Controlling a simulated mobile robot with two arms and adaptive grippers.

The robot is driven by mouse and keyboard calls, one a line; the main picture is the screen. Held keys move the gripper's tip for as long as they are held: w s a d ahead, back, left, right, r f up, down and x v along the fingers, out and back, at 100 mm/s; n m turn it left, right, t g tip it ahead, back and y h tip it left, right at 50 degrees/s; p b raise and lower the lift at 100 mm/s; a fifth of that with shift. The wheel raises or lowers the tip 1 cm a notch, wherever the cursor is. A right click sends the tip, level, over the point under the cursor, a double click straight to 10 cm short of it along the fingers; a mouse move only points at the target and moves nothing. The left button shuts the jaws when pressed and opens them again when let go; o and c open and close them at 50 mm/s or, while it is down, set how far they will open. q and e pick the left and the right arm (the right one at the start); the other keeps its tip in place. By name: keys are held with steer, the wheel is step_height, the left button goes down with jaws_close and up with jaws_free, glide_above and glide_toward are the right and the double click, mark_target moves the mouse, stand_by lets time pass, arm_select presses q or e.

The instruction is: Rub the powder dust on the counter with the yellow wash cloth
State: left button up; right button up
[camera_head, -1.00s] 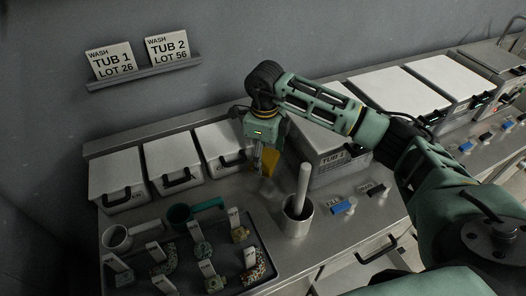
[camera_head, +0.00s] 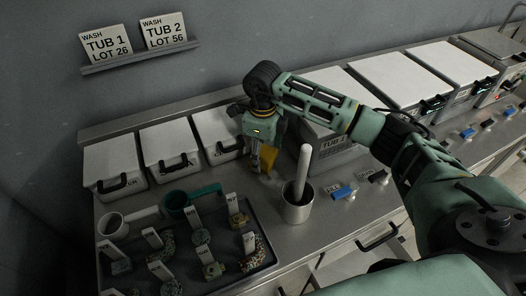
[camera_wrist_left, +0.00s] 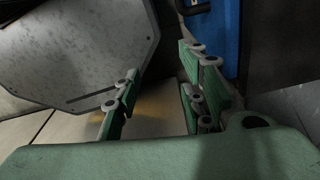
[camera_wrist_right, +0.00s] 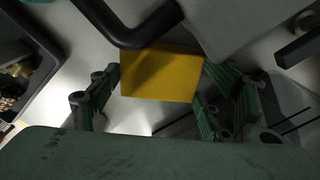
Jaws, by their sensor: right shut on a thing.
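The yellow wash cloth (camera_head: 268,159) is in my right gripper (camera_head: 258,165), low over the counter (camera_head: 329,225), left of and behind the metal cup with a pestle. In the right wrist view the cloth (camera_wrist_right: 158,74) spans between the two fingers of the right gripper (camera_wrist_right: 160,95). I cannot tell whether the cloth touches the counter. A faint pale patch, seemingly the powder dust (camera_head: 274,181), shows on the counter just in front of the cloth. My left gripper (camera_wrist_left: 158,95) is open and empty in the left wrist view, away from the counter top.
The metal cup (camera_head: 297,207) with its upright pestle (camera_head: 303,170) stands close right of the gripper. White-lidded boxes (camera_head: 168,146) line the back.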

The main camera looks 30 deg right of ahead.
steer(key=shift+s+f, duration=0.1)
arm_select(q)
steer(key=shift+s+d+f, duration=0.1)
steer(key=shift+s+f, duration=0.15)
steer(key=shift+s, duration=0.3)
arm_select(e)
steer(key=shift+f, duration=0.1)
arm_select(q)
steer(key=shift+w+f+b, duration=0.35)
steer(key=shift+b, duration=0.2)
arm_select(e)
steer(key=shift+f, duration=0.4)
arm_select(q)
steer(key=shift+f+b, duration=0.25)
steer(key=shift+b, duration=0.05)
arm_select(e)
steer(key=shift+f, duration=0.35)
